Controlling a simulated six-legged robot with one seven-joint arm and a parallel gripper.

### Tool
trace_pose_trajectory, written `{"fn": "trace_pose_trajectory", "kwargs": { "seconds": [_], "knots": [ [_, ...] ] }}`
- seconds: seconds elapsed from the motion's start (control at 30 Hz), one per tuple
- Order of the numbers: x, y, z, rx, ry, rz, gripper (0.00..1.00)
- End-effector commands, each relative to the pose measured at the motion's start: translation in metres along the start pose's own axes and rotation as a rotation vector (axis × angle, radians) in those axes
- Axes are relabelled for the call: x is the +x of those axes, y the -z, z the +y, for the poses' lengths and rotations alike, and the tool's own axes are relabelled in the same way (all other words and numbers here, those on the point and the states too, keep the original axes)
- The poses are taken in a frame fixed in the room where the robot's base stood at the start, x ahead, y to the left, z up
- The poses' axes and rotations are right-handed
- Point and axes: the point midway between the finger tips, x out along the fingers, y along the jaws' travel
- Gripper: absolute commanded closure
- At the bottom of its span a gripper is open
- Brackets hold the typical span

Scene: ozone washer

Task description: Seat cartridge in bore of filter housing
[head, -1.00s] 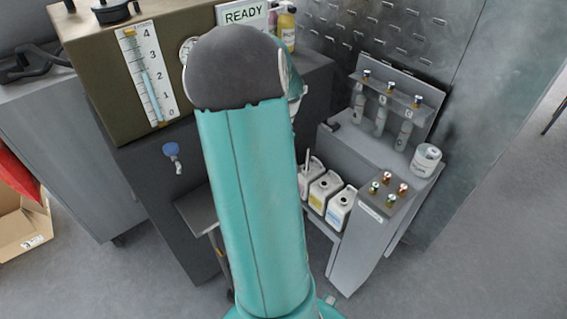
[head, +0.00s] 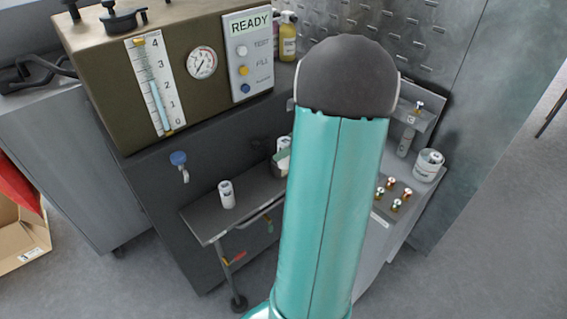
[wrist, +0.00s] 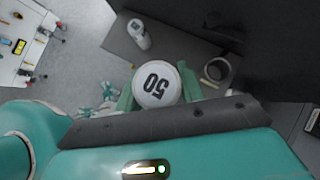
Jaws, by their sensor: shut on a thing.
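My gripper (wrist: 158,86) is shut on a white round cartridge (wrist: 156,88) marked "50", seen end-on in the wrist view. Its green fingers lie on both sides of the cartridge. A grey ring with a dark opening (wrist: 231,70), which looks like the filter housing, stands to the right of the held cartridge and apart from it in the picture. I cannot tell the height between them. In the head view, my arm covers most of the gripper; a green finger and a bit of white (head: 283,146) show at its left edge.
A second white cartridge (head: 227,195) stands on the grey side shelf (head: 206,225); it also shows in the wrist view (wrist: 139,36). A blue-handled tap (head: 179,160) is on the dark cabinet left of it. A bench with several metal fittings (head: 393,196) is at right.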

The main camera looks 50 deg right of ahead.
Motion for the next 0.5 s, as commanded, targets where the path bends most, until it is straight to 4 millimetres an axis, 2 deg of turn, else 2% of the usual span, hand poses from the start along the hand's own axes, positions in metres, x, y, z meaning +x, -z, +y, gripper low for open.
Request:
{"fn": "trace_pose_trajectory", "kwargs": {
  "seconds": [0.37,0.5],
  "knots": [
    [0.045,0.008,-0.078,-0.003,-0.005,0.0,0.9],
    [0.068,0.022,-0.097,-0.001,-0.006,0.0,0.9]
  ]
}}
